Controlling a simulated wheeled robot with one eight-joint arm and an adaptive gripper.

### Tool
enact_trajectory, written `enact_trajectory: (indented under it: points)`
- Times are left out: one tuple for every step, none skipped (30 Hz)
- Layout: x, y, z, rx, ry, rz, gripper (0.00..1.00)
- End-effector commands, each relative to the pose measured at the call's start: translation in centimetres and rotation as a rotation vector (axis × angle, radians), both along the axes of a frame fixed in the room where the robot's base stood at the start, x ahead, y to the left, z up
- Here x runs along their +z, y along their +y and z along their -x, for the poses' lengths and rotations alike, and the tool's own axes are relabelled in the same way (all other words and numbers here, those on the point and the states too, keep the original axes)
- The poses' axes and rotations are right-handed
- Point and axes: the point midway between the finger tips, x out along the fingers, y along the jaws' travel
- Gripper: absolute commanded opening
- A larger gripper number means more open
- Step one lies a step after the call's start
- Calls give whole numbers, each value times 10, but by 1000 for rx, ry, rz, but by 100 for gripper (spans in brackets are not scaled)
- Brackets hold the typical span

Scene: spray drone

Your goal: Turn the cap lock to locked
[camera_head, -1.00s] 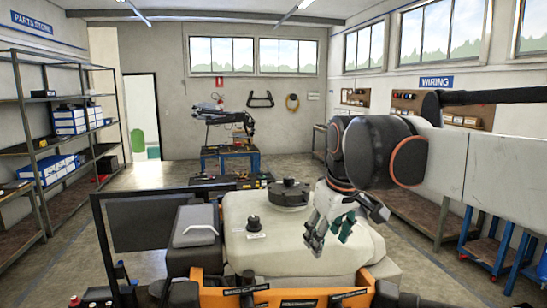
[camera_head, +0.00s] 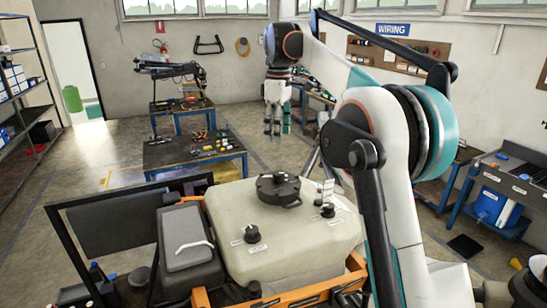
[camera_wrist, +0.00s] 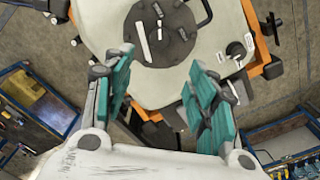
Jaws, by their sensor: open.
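The cream tank (camera_head: 315,250) carries a round black cap (camera_head: 278,188) with a raised handle across its top. The cap also shows at the top of the wrist view (camera_wrist: 180,50). Small dark knobs with white labels sit on the tank: one left of front (camera_head: 253,234), one at the right (camera_head: 327,210). I cannot tell which part is the cap lock or read its setting. My gripper (camera_head: 272,132) points down beyond the tank, apart from it. In the wrist view its teal fingers (camera_wrist: 163,95) are spread, with nothing held between them.
A dark flat panel (camera_head: 110,225) and a grey box (camera_head: 185,243) stand left of the tank. A blue-legged table (camera_head: 190,150) with small items stands behind it. My arm crosses the right side. A blue workbench (camera_head: 510,185) lies farther right.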

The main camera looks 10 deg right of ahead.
Motion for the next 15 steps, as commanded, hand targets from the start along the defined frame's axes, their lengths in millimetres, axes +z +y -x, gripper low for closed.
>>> enact_trajectory:
  points:
    - [1,0,-2,6,4,0,52]
    - [0,0,-2,9,6,0,52]
    - [-1,0,-3,11,7,0,52]
    - [-3,0,-3,11,7,0,52]
    - [-5,0,-3,12,7,0,52]
    - [-9,0,-3,11,7,0,52]
    - [-12,0,-3,11,7,0,52]
    - [-15,0,-3,11,7,0,52]
    - [-21,0,-3,11,7,0,52]
    - [-25,0,-3,11,7,0,52]
    - [-30,0,-2,10,7,0,52]
    - [-37,0,-3,10,6,1,52]
    - [-42,0,-3,10,6,1,52]
    - [-47,0,-3,10,6,1,52]
    - [-54,0,-2,10,6,1,52]
